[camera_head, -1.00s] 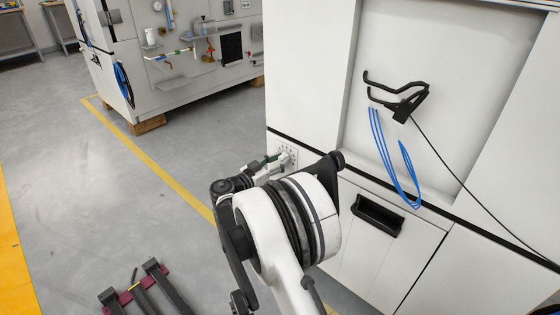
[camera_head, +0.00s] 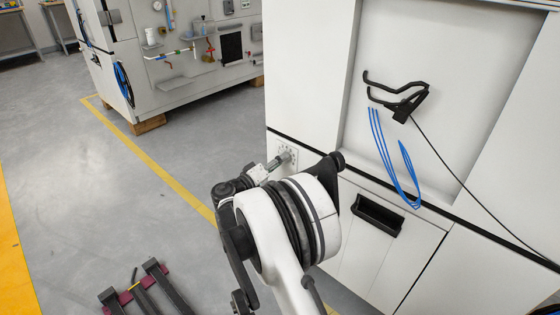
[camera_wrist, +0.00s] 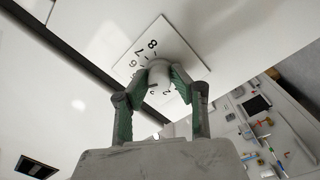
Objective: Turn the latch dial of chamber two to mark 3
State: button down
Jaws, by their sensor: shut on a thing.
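The latch dial is a pale knob (camera_wrist: 160,70) on a square white plate (camera_wrist: 147,44) with black numbers. In the wrist view 8, 7, 6 and 2 can be made out; other marks are hidden by the knob and fingers. My gripper (camera_wrist: 161,76) has its two green-padded fingers closed on the knob from both sides. Which mark the knob points to cannot be told. In the head view the plate (camera_head: 289,152) is on the white cabinet front, and my gripper (camera_head: 274,164) reaches it, partly hidden behind my arm.
A black recessed handle (camera_head: 377,215) is in the cabinet door below right of the dial. A black hook-shaped holder (camera_head: 402,100) and blue cables (camera_head: 385,155) hang in the recess above. Open grey floor lies to the left.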

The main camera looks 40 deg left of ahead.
jog(key=n, duration=1.1)
jog(key=shift+y, duration=0.3)
jog(key=shift+n, duration=0.4)
jog(key=c, duration=1.5)
grip_release()
jog(key=shift+s, duration=0.1)
jog(key=s, duration=1.1)
jog(key=shift+s+a+f, duration=0.2)
jog(key=shift+s, duration=0.2)
